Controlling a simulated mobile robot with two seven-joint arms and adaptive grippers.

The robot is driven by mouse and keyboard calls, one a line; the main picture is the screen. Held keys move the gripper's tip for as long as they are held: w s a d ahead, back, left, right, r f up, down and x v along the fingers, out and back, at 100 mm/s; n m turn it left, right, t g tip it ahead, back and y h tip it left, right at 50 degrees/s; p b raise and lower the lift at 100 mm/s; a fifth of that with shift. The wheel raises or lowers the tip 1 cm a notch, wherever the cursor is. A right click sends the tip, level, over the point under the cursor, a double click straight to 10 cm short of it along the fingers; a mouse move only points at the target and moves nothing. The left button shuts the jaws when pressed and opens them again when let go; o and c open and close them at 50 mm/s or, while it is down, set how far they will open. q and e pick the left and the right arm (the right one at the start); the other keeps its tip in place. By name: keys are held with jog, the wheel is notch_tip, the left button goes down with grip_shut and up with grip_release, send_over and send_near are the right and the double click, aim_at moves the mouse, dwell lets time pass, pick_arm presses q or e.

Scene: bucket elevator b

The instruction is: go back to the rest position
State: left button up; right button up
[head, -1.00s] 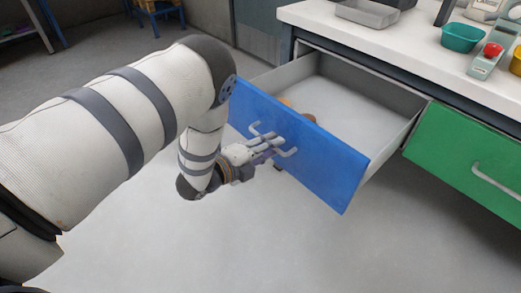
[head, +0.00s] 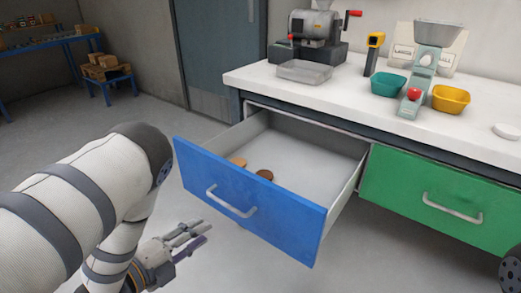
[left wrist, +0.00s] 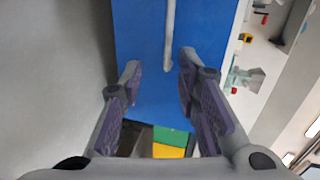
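My left gripper (head: 188,238) is open and empty. It is in front of the blue drawer (head: 262,218), below and left of its handle (head: 231,203), and apart from it. In the left wrist view my left gripper (left wrist: 158,75) has its two fingers spread, with the blue drawer front (left wrist: 145,40) and the handle (left wrist: 169,35) beyond them. The drawer stands pulled out. Two small round brown things (head: 264,175) lie inside near its front left. My right gripper is not in view.
The shut green drawer (head: 440,205) is to the right. The white worktop (head: 330,95) holds a grinder (head: 318,32), a clear tray (head: 305,71), a teal bowl (head: 388,84), a yellow bowl (head: 450,99) and a dispenser (head: 425,60). The floor left of the drawer is clear.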

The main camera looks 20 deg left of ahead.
pick_arm(q)
jog(key=s+f+n+g+y+p, duration=0.2)
jog(key=s+f+n+g+y, duration=0.25)
jog(key=s+f+n, duration=0.35)
jog(key=s+d+n+g, duration=0.2)
jog(key=s+n+g, duration=0.4)
jog(key=s, duration=0.8)
jog(key=s+d+n+g+p, duration=0.1)
jog(key=s+n+g, duration=0.5)
jog(key=s, duration=0.8)
jog(key=shift+d+f+n, duration=0.4)
jog(key=shift+n, duration=0.4)
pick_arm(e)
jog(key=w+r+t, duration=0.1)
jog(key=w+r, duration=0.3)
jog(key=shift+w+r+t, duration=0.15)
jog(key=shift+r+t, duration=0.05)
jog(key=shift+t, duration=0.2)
